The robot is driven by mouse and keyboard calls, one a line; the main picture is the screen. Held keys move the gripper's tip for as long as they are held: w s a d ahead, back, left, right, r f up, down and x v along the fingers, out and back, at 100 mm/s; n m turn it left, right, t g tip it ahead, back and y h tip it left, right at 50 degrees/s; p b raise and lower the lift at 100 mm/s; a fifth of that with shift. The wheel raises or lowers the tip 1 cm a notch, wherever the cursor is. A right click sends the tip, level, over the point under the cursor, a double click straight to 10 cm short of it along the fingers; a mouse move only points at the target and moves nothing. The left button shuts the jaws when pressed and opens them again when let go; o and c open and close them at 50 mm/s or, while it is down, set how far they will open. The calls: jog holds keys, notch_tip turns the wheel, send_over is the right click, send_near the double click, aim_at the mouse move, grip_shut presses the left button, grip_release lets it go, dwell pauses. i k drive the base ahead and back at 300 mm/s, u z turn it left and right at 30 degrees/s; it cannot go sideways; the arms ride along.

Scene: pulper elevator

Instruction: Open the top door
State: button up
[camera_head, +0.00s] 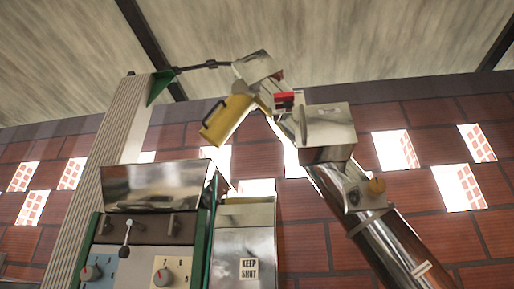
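A yellow panel (229,118) with a dark bar handle (212,114) sits high up, near the top end of a slanted shiny metal tube (395,245). It is the likeliest top door, though no label shows this. It hangs tilted below a grey metal box (256,66). I cannot tell whether it is shut or ajar. A small red part (284,100) is just right of it, and a larger metal box (327,133) is on the tube. My gripper is not in view, and nothing is seen touching the yellow panel.
A machine with a metal hopper (152,185), dials and a small lever (126,238) stands at lower left. Beside it is a metal housing (246,228) labelled "KEEP SHUT". A ribbed grey column (108,148) rises at left. A dark rod (205,66) spans to the upper box.

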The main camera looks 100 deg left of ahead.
aim_at(329, 124)
jog(key=u, duration=2.8)
